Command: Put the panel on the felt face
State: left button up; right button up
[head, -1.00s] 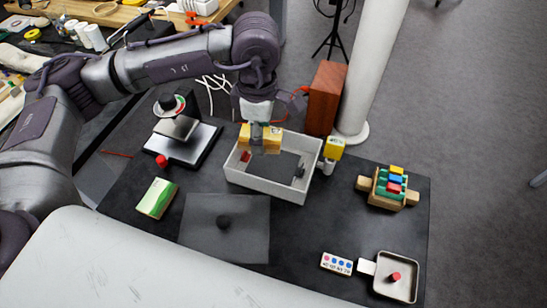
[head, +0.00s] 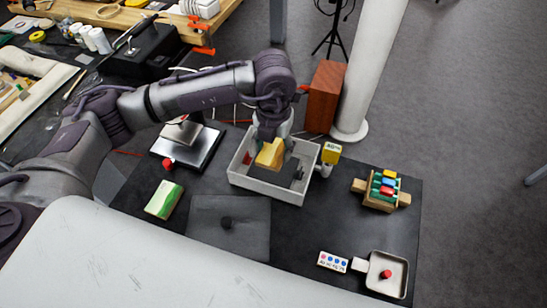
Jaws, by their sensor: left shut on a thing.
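My left gripper (head: 277,146) reaches down from the left arm over the pale open-topped box (head: 268,187). It is shut on a gold-yellow panel (head: 269,154), which looks tilted. The panel appears over or inside the box; its exact height above the floor of the box is hard to tell. A dark flat surface (head: 287,175) shows in the box below the panel; it may be the felt face, but its material is not clear. The gripper and panel hide part of the box's inside. My right gripper is not in view.
A green-and-cream block (head: 164,199) is to the left. A yellow-topped post (head: 331,153) stands by the box's right wall, and a brown block (head: 325,95) behind.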

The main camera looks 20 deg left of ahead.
aim_at(273, 160)
pick_arm(q)
notch_tip(273, 160, down, 5)
jog(key=shift+r+p, duration=0.15)
jog(key=shift+p, duration=0.4)
jog(key=shift+f, duration=0.35)
jog(key=shift+f, duration=0.1)
jog(key=shift+f+b, duration=0.15)
jog(key=shift+b, duration=0.15)
jog(key=o, duration=1.3)
jog(key=shift+r, duration=0.2)
